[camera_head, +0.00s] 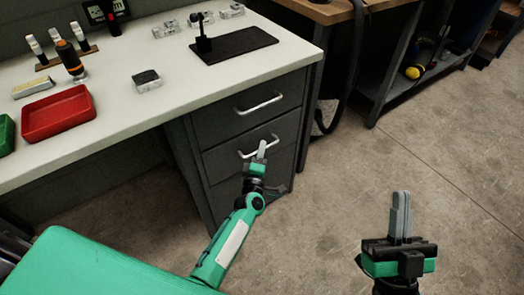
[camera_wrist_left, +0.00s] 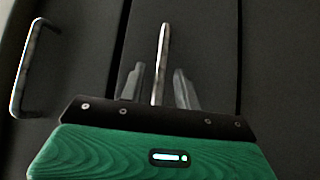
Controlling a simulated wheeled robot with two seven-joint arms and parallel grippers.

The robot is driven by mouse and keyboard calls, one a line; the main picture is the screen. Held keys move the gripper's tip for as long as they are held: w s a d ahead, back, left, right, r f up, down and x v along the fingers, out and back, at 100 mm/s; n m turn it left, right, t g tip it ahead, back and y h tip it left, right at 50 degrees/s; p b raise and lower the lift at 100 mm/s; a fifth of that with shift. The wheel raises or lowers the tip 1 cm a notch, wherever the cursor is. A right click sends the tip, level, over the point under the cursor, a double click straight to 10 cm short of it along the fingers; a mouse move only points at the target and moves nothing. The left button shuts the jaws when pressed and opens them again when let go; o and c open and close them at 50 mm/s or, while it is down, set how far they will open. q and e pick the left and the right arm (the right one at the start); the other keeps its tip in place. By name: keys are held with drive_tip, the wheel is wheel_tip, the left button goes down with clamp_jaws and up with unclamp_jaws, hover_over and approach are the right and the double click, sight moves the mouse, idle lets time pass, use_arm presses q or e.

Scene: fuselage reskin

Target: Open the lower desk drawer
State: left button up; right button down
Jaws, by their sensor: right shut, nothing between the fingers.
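The grey desk pedestal has an upper drawer (camera_head: 240,105) and a lower drawer (camera_head: 222,163), both closed flush. The lower drawer's metal bar handle (camera_head: 247,153) is partly covered by my left gripper (camera_head: 262,150). In the left wrist view this handle (camera_wrist_left: 161,55) runs between the two fingers of my left gripper (camera_wrist_left: 157,88), which stand apart with a gap on each side of it. The upper drawer's handle (camera_head: 258,104) is clear, and it also shows in the left wrist view (camera_wrist_left: 25,70). My right gripper (camera_head: 400,215) is shut and empty, above the floor.
The white desktop (camera_head: 190,85) holds a red tray (camera_head: 58,113), an orange-handled tool (camera_head: 70,60), a black mat (camera_head: 237,43) and small blocks. A wooden-topped bench (camera_head: 330,10) with a shelf stands at the back right. The floor (camera_head: 335,205) right of the drawers is clear.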

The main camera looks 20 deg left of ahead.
use_arm(q)
drive_tip(key=shift+w, duration=0.55)
use_arm(e)
drive_tip(key=shift+s+d+r+t, duration=0.15)
drive_tip(key=shift+r+t, duration=0.15)
drive_tip(key=shift+r, duration=0.05)
use_arm(q)
drive_tip(key=shift+r, duration=0.1)
clamp_jaws()
